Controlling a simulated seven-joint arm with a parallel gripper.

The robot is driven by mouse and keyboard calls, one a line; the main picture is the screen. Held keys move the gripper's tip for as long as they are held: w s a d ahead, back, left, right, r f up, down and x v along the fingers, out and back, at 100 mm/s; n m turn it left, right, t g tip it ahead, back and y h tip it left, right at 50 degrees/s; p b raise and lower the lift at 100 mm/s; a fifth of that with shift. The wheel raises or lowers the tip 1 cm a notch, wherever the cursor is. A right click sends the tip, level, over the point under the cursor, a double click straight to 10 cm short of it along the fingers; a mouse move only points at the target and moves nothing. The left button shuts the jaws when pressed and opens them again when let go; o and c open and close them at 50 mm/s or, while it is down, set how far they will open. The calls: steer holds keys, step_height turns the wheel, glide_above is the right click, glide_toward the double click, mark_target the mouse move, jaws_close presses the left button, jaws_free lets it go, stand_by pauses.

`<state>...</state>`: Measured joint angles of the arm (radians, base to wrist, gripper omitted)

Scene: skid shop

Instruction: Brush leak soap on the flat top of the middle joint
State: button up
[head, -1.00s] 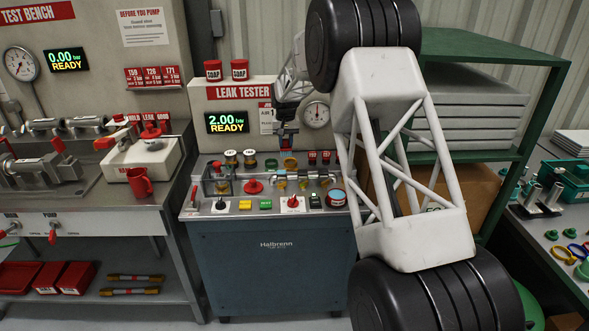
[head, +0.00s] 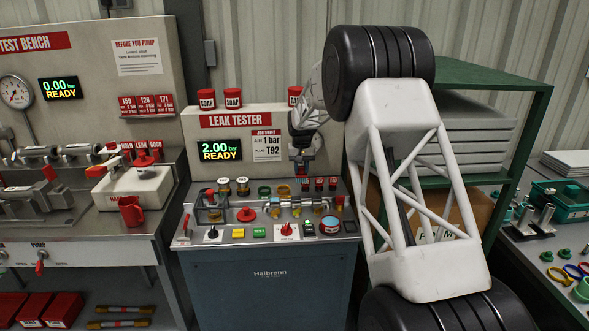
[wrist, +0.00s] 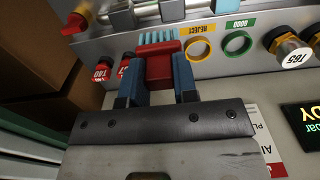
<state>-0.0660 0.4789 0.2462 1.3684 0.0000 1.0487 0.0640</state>
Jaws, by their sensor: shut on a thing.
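My gripper (head: 302,160) hangs in front of the leak tester's upright panel, above the deck. In the wrist view its blue fingers (wrist: 160,82) are shut on a red brush (wrist: 159,66) with teal bristles (wrist: 158,42) pointing to the deck. The flat top of the middle joint is too small to make out. Red soap tins (head: 233,97) stand on top of the leak tester (head: 215,122).
Yellow reject and green good rings (wrist: 237,43) and capped plugs (wrist: 292,53) line the deck's back. Buttons and knobs (head: 259,232) line its front. A green shelf (head: 490,75) stands right. The test bench (head: 95,213) stands left with a red mug (head: 131,210).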

mark_target(301, 182)
steer(key=shift+f, duration=0.15)
steer(key=shift+f, duration=3.15)
steer(key=shift+a+f, duration=0.45)
steer(key=shift+f, duration=0.1)
steer(key=shift+c, duration=0.3)
steer(key=shift+a+f, duration=0.2)
steer(key=shift+a, duration=0.4)
steer(key=shift+a+r, duration=0.1)
steer(key=shift+a, duration=0.9)
steer(key=shift+d, duration=2.15)
steer(key=shift+a+r, duration=0.1)
steer(key=shift+r, duration=3.85)
